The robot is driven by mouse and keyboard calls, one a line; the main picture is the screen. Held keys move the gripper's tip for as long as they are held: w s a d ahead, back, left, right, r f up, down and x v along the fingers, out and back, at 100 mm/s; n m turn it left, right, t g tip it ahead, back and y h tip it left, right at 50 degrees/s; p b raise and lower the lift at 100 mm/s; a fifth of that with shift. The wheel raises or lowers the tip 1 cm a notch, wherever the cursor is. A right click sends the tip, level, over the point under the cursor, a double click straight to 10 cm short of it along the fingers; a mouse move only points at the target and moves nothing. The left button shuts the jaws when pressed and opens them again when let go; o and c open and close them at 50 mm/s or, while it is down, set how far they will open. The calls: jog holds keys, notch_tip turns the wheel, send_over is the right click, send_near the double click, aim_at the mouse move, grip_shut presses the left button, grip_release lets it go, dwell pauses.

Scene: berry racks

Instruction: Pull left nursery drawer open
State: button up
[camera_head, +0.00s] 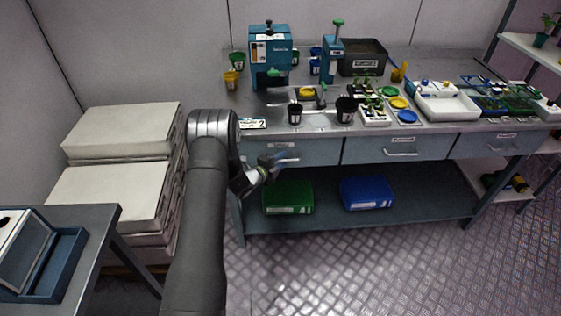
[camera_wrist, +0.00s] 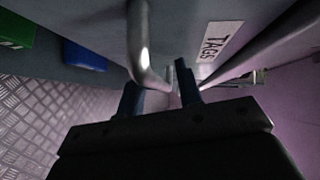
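The left nursery drawer (camera_head: 318,152) is the leftmost grey-blue drawer under the bench top. Its front looks level with the middle drawer, so it appears closed. My gripper (camera_head: 276,162) is at this drawer's front, by its metal handle (camera_head: 288,160). In the wrist view, the handle (camera_wrist: 143,50) is a bent bar close in front of my gripper (camera_wrist: 160,92). The two dark fingers stand apart, with the bar's bend seen between them, nearer the left finger. I cannot tell whether either finger touches it. A "TAGS" label (camera_wrist: 220,40) shows on the drawer front (camera_wrist: 185,25).
The bench top (camera_head: 250,106) carries pots, a blue press (camera_head: 271,52) and trays. A green bin (camera_head: 288,196) and a blue bin (camera_head: 366,192) sit on the lower shelf. Stacked white boxes (camera_head: 115,195) stand left of my arm. The floor before the bench is clear.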

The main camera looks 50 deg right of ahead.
jog(key=shift+c, duration=0.2)
grip_shut()
jog(key=s+a, duration=2.2)
jog(key=shift+s+a, duration=0.35)
jog(key=shift+o, duration=0.2)
grip_release()
